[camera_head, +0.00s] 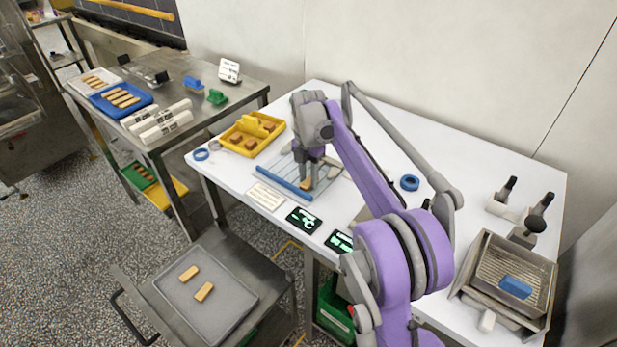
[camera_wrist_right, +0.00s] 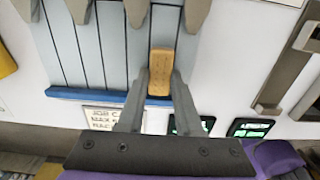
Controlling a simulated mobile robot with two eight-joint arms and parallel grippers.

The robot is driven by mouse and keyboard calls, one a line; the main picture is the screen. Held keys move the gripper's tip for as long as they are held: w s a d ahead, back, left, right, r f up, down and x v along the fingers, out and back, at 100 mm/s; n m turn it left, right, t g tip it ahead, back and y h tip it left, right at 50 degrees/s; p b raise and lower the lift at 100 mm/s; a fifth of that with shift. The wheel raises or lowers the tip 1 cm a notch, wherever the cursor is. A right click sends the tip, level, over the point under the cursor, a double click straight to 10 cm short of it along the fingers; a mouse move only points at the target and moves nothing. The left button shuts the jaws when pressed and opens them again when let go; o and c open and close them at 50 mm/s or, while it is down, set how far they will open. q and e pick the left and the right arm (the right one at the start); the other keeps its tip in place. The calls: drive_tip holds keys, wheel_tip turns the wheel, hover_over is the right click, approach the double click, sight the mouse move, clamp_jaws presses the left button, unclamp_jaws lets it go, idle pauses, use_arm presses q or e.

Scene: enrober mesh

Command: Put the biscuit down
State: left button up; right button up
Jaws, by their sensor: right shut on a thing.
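My right gripper (camera_head: 309,181) is low over the pale slatted mesh panel (camera_head: 278,172) on the white table. It is shut on a tan biscuit, which shows between the two fingers in the wrist view (camera_wrist_right: 161,72). The biscuit lies lengthwise along the dark lines of the panel, near its blue front bar (camera_head: 284,184). Whether it touches the panel cannot be told. In the head view the gripper mostly hides the biscuit. My left gripper is not in view.
A yellow tray (camera_head: 229,134) with brown pieces stands behind the panel to the left. A label card (camera_head: 265,196) and dark displays (camera_head: 303,220) lie in front. A metal basin (camera_head: 545,285) with a blue block stands at right. A grey tray (camera_head: 232,316) holds two biscuits below.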

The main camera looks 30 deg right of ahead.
sight(309, 181)
drive_tip(key=shift+f, duration=0.15)
drive_tip(key=o, duration=1)
wheel_tip(309, 181, up, 12)
drive_tip(key=p, duration=0.2)
drive_tip(key=s+a+m+t, duration=0.1)
drive_tip(key=s+a+m, duration=0.4)
drive_tip(key=s+a+f+m+t, duration=0.1)
drive_tip(key=s+a+f+m, duration=0.2)
drive_tip(key=s+f+m, duration=0.2)
drive_tip(key=s+a+f+m+t, duration=0.1)
drive_tip(key=s+a+f+m, duration=0.2)
drive_tip(key=s, duration=0.9)
drive_tip(key=s+a+f+m+t, duration=0.2)
drive_tip(key=s+a+f+m, duration=0.2)
drive_tip(key=s+f+m, duration=0.4)
drive_tip(key=shift+s+f+m, duration=0.2)
drive_tip(key=shift+f+m, duration=0.3)
drive_tip(key=shift+m, duration=0.2)
